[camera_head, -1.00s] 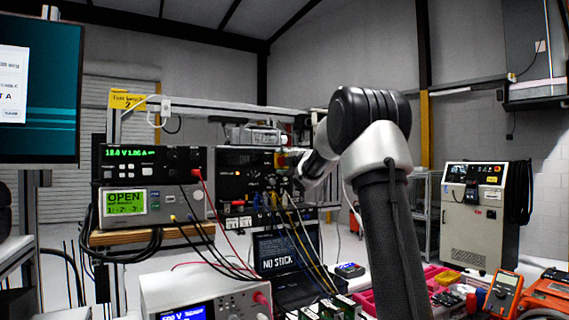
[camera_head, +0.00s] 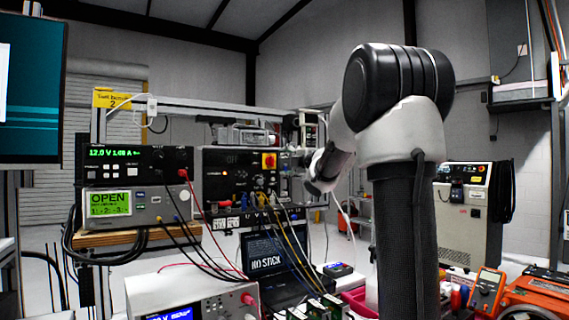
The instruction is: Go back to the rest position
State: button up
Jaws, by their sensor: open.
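My arm rises on the right side of the head view, with a thick black and grey elbow. Its forearm reaches away and left to a grey and black wrist in front of the instrument rack. My gripper (camera_head: 293,160) shows only small and unclear beyond the wrist, beside the dark front panel (camera_head: 230,177) of a unit with a red and yellow switch (camera_head: 269,162). It looks open, and I see nothing held in it. Its fingertips are hard to make out, and I cannot tell whether they touch the panel.
A power supply (camera_head: 135,157) sits on a meter reading OPEN (camera_head: 122,203) at left. Cables hang from the panels to the bench. A white instrument (camera_head: 190,294) stands in front. An orange multimeter (camera_head: 487,291) and a grey cabinet (camera_head: 465,213) are at right.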

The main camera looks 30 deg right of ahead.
dwell(0.5)
jog(key=s+d+f+m+g+h, duration=0.3)
jog(key=s+d+f+m, duration=0.15)
jog(key=f, duration=0.25)
jog(key=s+d+f+m+g+h, duration=0.2)
jog(key=s+d+f+m+g, duration=0.1)
jog(key=f+m, duration=0.35)
jog(key=s+a+f+m+g, duration=0.3)
jog(key=s+f+m+g, duration=0.2)
jog(key=s+f, duration=0.5)
jog(key=s+a+f+m+g+y, duration=0.1)
jog(key=s+a+y, duration=0.1)
jog(key=s+a, duration=0.7)
jog(key=s+a+f+m+g+y, duration=0.1)
jog(key=s+a+f+y, duration=0.1)
jog(key=s+a, duration=0.7)
jog(key=shift+s+m+g, duration=0.3)
jog(key=shift+s+g, duration=0.1)
jog(key=shift+s, duration=2.4)
